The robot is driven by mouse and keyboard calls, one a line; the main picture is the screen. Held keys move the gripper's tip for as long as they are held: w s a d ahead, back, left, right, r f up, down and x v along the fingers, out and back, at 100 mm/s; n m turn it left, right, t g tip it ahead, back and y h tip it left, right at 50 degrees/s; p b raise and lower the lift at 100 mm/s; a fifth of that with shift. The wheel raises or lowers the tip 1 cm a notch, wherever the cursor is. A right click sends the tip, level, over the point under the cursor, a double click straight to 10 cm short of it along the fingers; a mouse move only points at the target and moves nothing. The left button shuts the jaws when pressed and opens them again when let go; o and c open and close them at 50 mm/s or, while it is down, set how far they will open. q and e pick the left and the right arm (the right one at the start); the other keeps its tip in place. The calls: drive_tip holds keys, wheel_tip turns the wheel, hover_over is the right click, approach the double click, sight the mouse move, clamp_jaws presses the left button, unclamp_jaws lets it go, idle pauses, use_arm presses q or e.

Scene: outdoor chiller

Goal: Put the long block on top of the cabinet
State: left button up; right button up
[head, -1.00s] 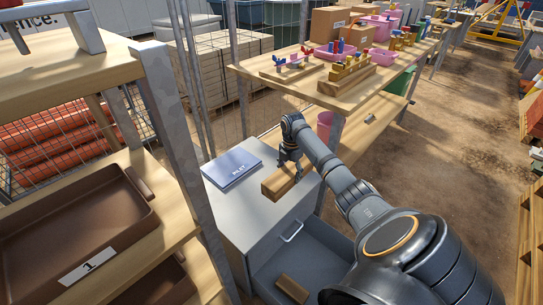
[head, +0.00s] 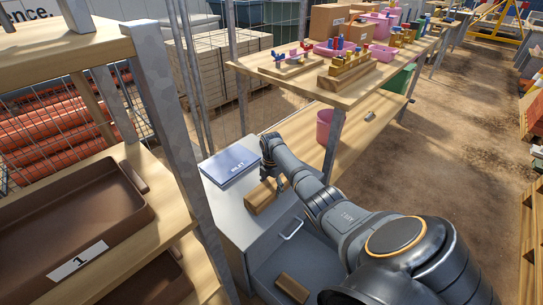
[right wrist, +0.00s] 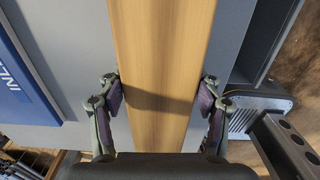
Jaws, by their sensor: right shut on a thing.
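The long wooden block (head: 262,197) is over the top of the grey cabinet (head: 233,213). My right gripper (head: 279,184) is shut on it from above. In the right wrist view the block (right wrist: 160,60) runs between the two fingers (right wrist: 162,95), with a pad on each side. The block looks level and close to the cabinet top; I cannot tell whether it touches. My left gripper is not in view.
A blue-white box (head: 231,166) lies on the cabinet top behind the block. The cabinet's drawer (head: 268,270) is open, with a shorter wooden block (head: 292,287) inside. A shelf post (head: 165,120) stands at left, a wooden workbench (head: 300,87) behind.

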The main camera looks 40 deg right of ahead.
sight(271, 184)
drive_tip(key=o, duration=1.6)
drive_tip(key=shift+r, duration=0.1)
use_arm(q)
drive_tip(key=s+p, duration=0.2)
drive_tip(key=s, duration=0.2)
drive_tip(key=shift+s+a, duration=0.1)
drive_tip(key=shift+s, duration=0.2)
use_arm(e)
wheel_tip(271, 184, up, 12)
